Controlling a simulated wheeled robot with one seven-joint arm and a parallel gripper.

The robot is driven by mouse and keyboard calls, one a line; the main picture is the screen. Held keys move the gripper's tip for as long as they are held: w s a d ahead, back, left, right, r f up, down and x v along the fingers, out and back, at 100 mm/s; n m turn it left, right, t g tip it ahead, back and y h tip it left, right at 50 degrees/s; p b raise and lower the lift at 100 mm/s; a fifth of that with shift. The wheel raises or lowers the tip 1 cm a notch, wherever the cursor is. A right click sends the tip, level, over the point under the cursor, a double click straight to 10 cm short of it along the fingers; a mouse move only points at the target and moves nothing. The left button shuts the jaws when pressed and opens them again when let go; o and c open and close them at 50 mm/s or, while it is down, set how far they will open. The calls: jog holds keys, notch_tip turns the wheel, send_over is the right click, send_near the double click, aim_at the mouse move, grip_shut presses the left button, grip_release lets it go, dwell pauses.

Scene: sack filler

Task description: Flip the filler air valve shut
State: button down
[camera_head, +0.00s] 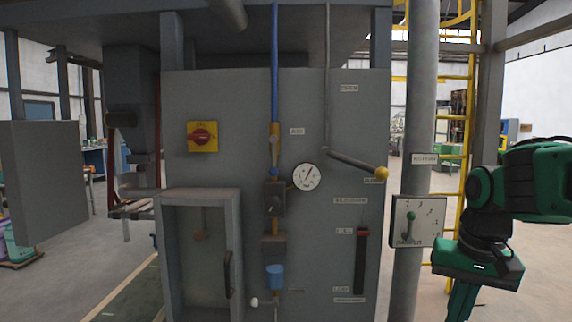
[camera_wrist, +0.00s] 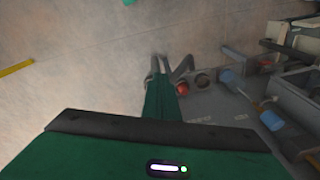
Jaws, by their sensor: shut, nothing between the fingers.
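The air valve (camera_head: 274,150) sits in the blue air pipe (camera_head: 274,60) on the front of the grey filler cabinet. A small label is at its right. Its yellow lever (camera_head: 275,131) stands upright, in line with the pipe. The joint below it is small, and its details are hard to make out. My gripper (camera_wrist: 168,64) shows in the wrist view, shut and empty, pointing over bare floor. The gripper's fingers do not show clearly in the head view, where my green arm is at the right, well away from the valve.
A round gauge (camera_head: 306,176) and a yellow-knobbed lever (camera_head: 358,163) are right of the valve. A red rotary switch on a yellow plate (camera_head: 202,136) is at its left. A grey post (camera_head: 419,100) with a control box (camera_head: 417,220) stands between the cabinet front and my arm.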

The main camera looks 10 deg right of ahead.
jog(key=w+a+r+n+t+y, duration=0.1)
jog(key=w+a+r, duration=0.5)
jog(key=r, duration=0.5)
jog(key=w+a+r+n+t+y, duration=0.1)
jog(key=w+a+r+t, duration=0.1)
jog(key=w+a+r, duration=0.5)
jog(key=w+a+r+t, duration=0.1)
jog(key=w+a+r, duration=0.6)
jog(key=w+r, duration=0.4)
notch_tip(320, 180, up, 5)
jog(key=shift+w+r+n+t+y, duration=0.1)
jog(key=shift+w+n+t+y, duration=0.2)
jog(key=shift+n+y, duration=0.1)
jog(key=shift+a, duration=0.1)
jog(key=shift+f, duration=0.2)
